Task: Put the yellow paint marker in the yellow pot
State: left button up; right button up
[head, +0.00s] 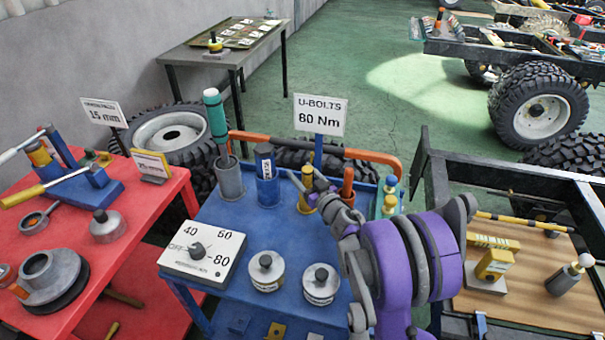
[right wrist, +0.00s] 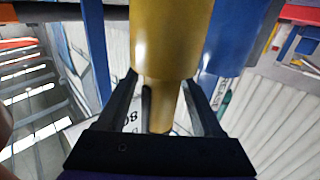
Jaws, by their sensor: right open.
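The yellow pot (head: 305,204) stands on the blue cart top, beside a dark blue pot (head: 267,190). In the right wrist view, which is upside down, the yellow pot (right wrist: 171,42) fills the upper middle. A narrower yellow rod (right wrist: 160,108), apparently the yellow paint marker, extends from the pot's mouth between my fingers. My right gripper (head: 312,182) is over the yellow pot; its open fingers (right wrist: 163,98) lie either side of the marker, with gaps showing. Its fingers partly hide the marker in the head view. My left gripper is not in view.
A grey pot (head: 229,182) holds a green-topped item, and an orange-red item (head: 347,187) stands right of the yellow pot. A white dial box (head: 202,254) and two lidded tins (head: 266,271) stand in front. The U-bolts sign (head: 320,115) rises behind.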

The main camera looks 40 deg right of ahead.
jog(key=shift+r, duration=0.2)
jog(key=s+a, duration=0.1)
jog(key=s, duration=1.1)
jog(key=shift+a, duration=0.15)
jog(key=a+r+m+g+h+p, duration=0.3)
jog(key=a+r+h+p, duration=0.15)
jog(key=r, duration=0.25)
jog(key=s+a+f+n+g+y+p, duration=0.2)
jog(key=s+a+g+y, duration=0.1)
jog(key=s+a, duration=0.5)
jog(key=s+a+f+n+g+y+p, duration=0.1)
jog(key=s+a+f+g+y+p, duration=0.1)
jog(key=s+a+g, duration=0.4)
jog(key=s+a+y, duration=0.1)
jog(key=s+a, duration=0.1)
jog(key=a, duration=0.1)
jog(key=shift+a+f+n, duration=0.15)
jog(key=shift+a+n, duration=0.2)
jog(key=shift+n, duration=0.05)
